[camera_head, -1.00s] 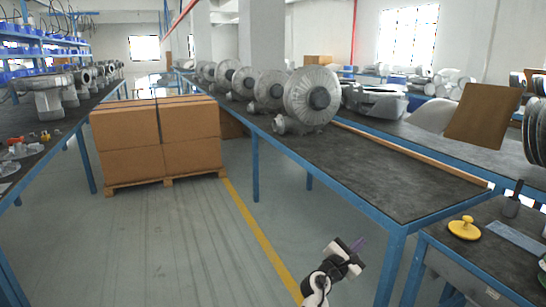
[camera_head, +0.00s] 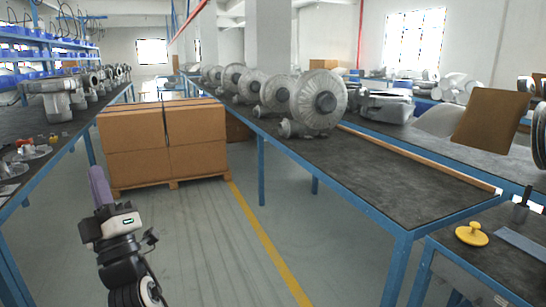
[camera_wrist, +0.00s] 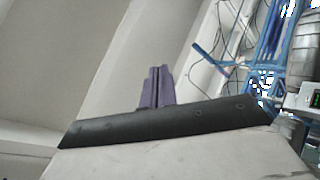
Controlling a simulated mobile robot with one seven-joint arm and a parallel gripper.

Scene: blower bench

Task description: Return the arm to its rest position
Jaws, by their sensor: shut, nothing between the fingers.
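My gripper (camera_head: 100,188) is at the lower left of the head view, raised over the aisle with its purple fingers pointing up. It is empty, and the fingers lie together. In the wrist view the two purple fingers (camera_wrist: 156,88) stand side by side, shut, against a pale wall or ceiling. Nothing is between them. My arm below the wrist runs out of the bottom of the head view.
Boxes on a pallet (camera_head: 165,142) stand behind the gripper. A left bench (camera_head: 70,128) carries metal parts. A long right bench (camera_head: 400,185) carries several blowers (camera_head: 318,100). A yellow knob-like part (camera_head: 472,234) lies on the near right table. The aisle floor between is clear.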

